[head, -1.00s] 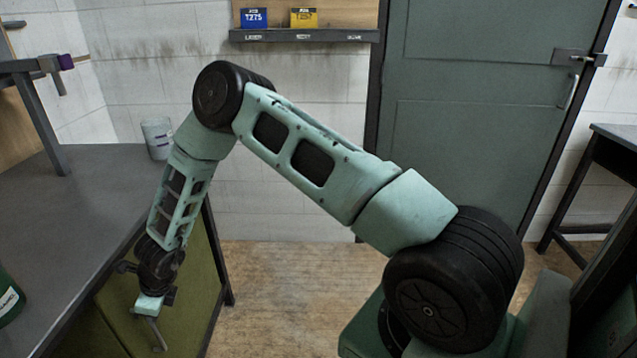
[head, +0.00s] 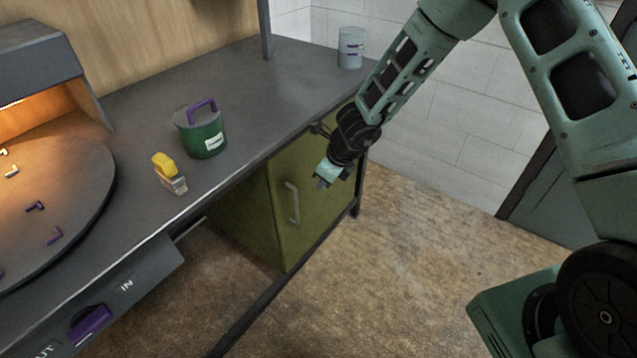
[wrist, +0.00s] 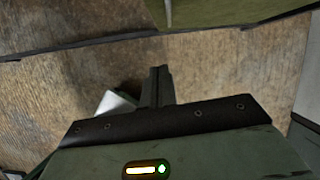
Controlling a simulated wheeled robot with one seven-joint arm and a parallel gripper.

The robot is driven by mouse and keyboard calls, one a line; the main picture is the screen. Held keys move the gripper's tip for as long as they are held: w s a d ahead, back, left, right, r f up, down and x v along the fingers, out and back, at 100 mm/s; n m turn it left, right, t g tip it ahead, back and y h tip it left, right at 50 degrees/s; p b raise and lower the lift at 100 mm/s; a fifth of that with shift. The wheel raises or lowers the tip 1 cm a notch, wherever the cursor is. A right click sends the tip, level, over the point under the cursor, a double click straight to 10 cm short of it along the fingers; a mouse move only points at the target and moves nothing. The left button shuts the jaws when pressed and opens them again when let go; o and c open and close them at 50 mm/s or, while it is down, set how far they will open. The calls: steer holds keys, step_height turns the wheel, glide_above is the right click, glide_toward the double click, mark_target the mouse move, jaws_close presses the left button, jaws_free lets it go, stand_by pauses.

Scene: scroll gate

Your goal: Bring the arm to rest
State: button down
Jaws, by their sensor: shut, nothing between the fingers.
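My gripper (head: 322,183) hangs at the end of my bent arm in the head view, pointing down in front of the olive cabinet (head: 262,212) near its right end. It is shut and empty. In the wrist view my gripper (wrist: 158,72) shows its fingers together over the brown floor (wrist: 220,70). In the head view I cannot tell whether the gripper touches the cabinet. A pale object shows beside the fingers in the wrist view; I cannot tell what it is.
The grey bench (head: 270,85) carries a green pot with a purple handle (head: 205,138), a yellow-topped block (head: 170,175), a pale cup (head: 351,48) and a round turntable (head: 60,190) with small pieces. A purple switch (head: 90,322) sits on the bench front. Open floor (head: 420,270) lies to the right.

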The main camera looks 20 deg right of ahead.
steer(key=s+a+r+n+g+y, duration=0.1)
steer(key=s+a+r+n, duration=0.5)
steer(key=s+r+n, duration=0.3)
steer(key=s+a+r+n+g+y, duration=0.1)
steer(key=s+a+r+n, duration=0.4)
steer(key=s+r+n, duration=0.35)
steer(key=s+d+r+n+h, duration=0.2)
steer(key=s+d+n, duration=0.2)
steer(key=s+n, duration=0.4)
steer(key=s+d+r+n+g+h, duration=0.1)
steer(key=s+d+r+n+h, duration=0.1)
steer(key=s+n, duration=0.5)
steer(key=shift+s+d+r+n+h, duration=0.35)
steer(key=shift+d+r+n, duration=0.5)
steer(key=shift+d+n, duration=0.3)
